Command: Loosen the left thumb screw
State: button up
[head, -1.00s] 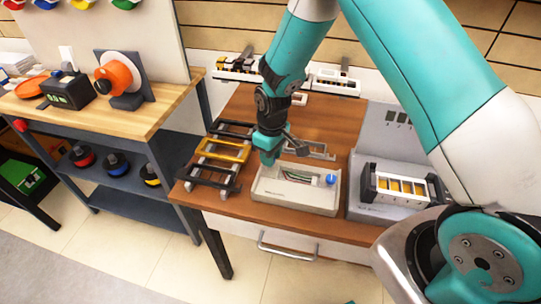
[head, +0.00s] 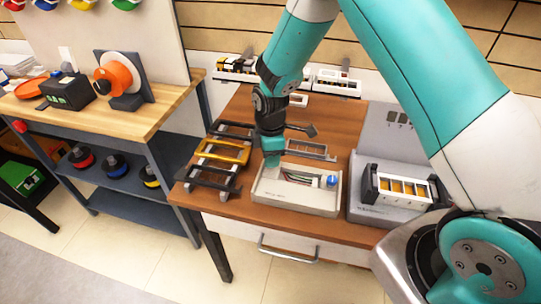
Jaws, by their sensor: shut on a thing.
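A light grey open-topped device box (head: 298,205) sits on the wooden bench top, with thin coloured wires inside. A blue thumb screw (head: 332,181) shows at its right end. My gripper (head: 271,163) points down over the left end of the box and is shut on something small. The left thumb screw is not visible; my gripper covers the place at the box's left end, so I take it to be the thing held.
A rack of black and yellow frames (head: 220,153) stands close on the left. A grey unit (head: 382,211) with a black-ended module (head: 402,187) is on the right. A flat grey part (head: 308,149) lies behind the box.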

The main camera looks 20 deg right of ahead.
jog(key=shift+w+r+n, duration=0.1)
jog(key=shift+n, duration=0.2)
dwell(0.4)
jog(key=o, duration=0.9)
jog(key=r, duration=0.5)
jog(key=r+b, duration=0.1)
jog(key=r, duration=1.1)
jog(key=shift+w+r+b, duration=0.2)
jog(key=shift+w+b, duration=0.1)
jog(key=shift+b, duration=0.05)
